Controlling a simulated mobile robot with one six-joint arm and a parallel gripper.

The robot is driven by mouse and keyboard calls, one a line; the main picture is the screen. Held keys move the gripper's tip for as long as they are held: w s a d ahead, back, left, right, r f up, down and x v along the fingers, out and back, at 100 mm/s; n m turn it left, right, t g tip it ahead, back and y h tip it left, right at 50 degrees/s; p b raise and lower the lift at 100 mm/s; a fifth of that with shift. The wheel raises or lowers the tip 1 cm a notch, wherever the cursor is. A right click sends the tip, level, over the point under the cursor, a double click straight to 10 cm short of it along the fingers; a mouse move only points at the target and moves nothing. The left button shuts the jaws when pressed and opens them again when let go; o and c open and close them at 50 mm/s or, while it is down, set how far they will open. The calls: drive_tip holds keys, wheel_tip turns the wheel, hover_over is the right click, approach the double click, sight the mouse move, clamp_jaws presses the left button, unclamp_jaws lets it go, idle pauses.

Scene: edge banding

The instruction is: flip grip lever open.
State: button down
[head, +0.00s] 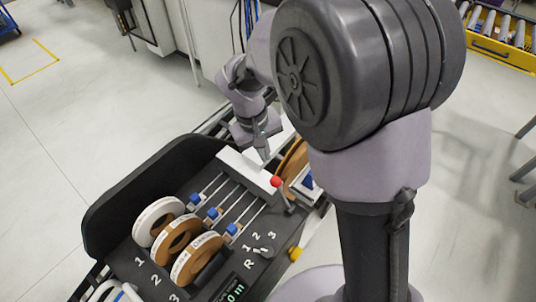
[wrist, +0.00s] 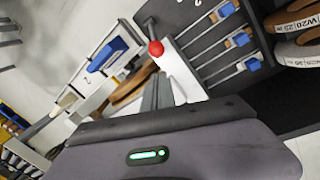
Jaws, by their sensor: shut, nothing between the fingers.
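A lever with a red ball knob (head: 276,181) and a short dark stem stands at the right end of the white block on the machine. I take it for the grip lever. Its red knob also shows in the wrist view (wrist: 155,48), just beyond my fingertips. My gripper (head: 263,155) is shut and empty, above the white block (head: 240,168) and up-left of the knob. In the wrist view my gripper's fingers (wrist: 157,82) are together, below the knob in the picture. They look apart from it, though the gap is hard to judge.
Numbered tape rolls (head: 197,258) stand at the machine's front left. Rails with blue clamps (head: 212,214) run towards the white block. A brown roll (head: 292,160) and a blue part on a white plate (wrist: 108,52) lie close to the lever. A dark side wall (head: 135,195) flanks the machine.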

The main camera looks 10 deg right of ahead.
drive_tip(key=shift+f, duration=0.15)
drive_tip(key=f+b, duration=0.1)
drive_tip(key=f, duration=0.2)
drive_tip(key=d+f+b, duration=0.1)
drive_tip(key=f, duration=0.2)
drive_tip(key=f+b, duration=0.2)
drive_tip(key=f, duration=0.1)
drive_tip(key=shift+w+d+f, duration=0.3)
drive_tip(key=shift+r, duration=0.1)
